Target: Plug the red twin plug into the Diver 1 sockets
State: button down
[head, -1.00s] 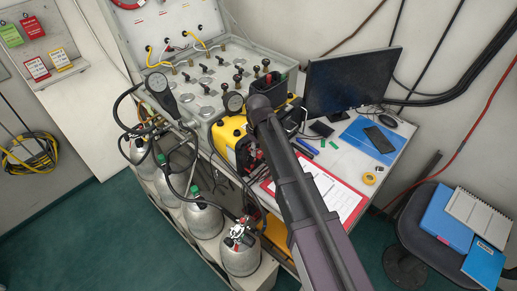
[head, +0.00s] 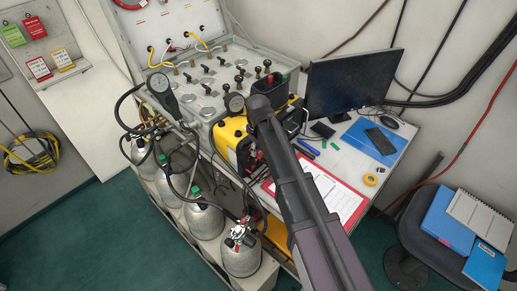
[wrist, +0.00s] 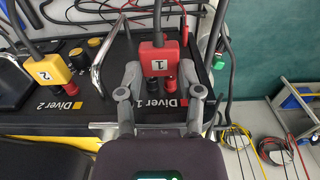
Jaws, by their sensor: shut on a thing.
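In the wrist view, the red twin plug (wrist: 158,60), marked 1, sits between the fingertips of my gripper (wrist: 160,74). The gripper is shut on the plug, and its cable runs up from it. The Diver 1 sockets (wrist: 161,86), one black and one red, show just below the plug, by the Diver 1 label (wrist: 157,104). The plug appears lined up over them; I cannot tell whether its pins are in. In the head view, my arm hides the gripper and plug.
A yellow twin plug (wrist: 56,71), marked 2, stands at the Diver 2 position on the left. A metal handle (wrist: 99,66) rises between the two positions. In the head view, a monitor (head: 352,80) stands right of the yellow-sided panel (head: 231,133), with gas cylinders (head: 204,217) to the left.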

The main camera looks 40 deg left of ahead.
jog(key=shift+a, duration=0.35)
dwell(0.7)
jog(key=shift+c, duration=0.9)
grip_release()
jog(key=shift+d, duration=0.15)
jog(key=shift+s+d, duration=0.1)
jog(key=shift+d, duration=1.15)
jog(key=w+d+f+b, duration=0.2)
jog(key=w+d, duration=0.1)
jog(key=w, duration=0.2)
jog(key=w+d+f+b, duration=0.3)
jog(key=w+d, duration=0.1)
jog(key=w+d+f+b, duration=0.3)
jog(key=w+d, duration=0.1)
jog(key=w, duration=0.1)
jog(key=shift+w+d, duration=0.25)
jog(key=shift+w, duration=0.1)
jog(key=shift+w+d+f+b, duration=0.15)
jog(key=shift+w+d+f, duration=0.1)
jog(key=shift+w, duration=0.2)
jog(key=shift+w+d+f+b, duration=0.1)
jog(key=shift+w+d+b, duration=0.1)
jog(key=shift+w, duration=0.25)
